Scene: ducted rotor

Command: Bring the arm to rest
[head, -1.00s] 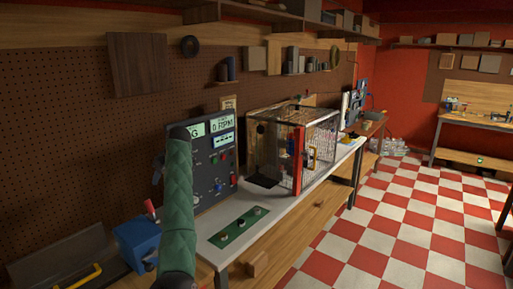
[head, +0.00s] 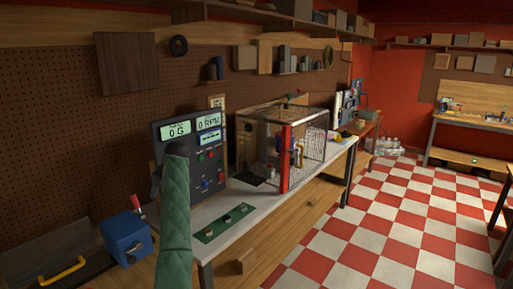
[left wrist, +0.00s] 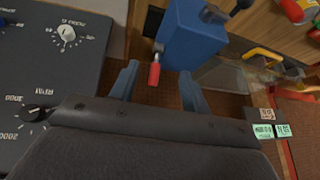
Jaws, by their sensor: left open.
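My left arm in its green padded sleeve (head: 175,220) stands upright in the head view, in front of the left side of the dark control panel (head: 215,160). It ends in a dark part at the top, and I cannot make out the fingers there. In the left wrist view my left gripper (left wrist: 158,76) has its two blue-grey fingers spread apart, with nothing held between them. A blue box (left wrist: 192,38) with a red-handled lever (left wrist: 154,73) lies beyond the fingers; whether they touch is unclear. My right gripper is in neither view.
A mesh cage with a red post (head: 285,160) stands on the white bench, behind a green strip with knobs (head: 224,222). The blue box (head: 126,238) shows left of my arm, near a yellow handle (head: 62,271). The checkered floor (head: 400,220) at right is clear.

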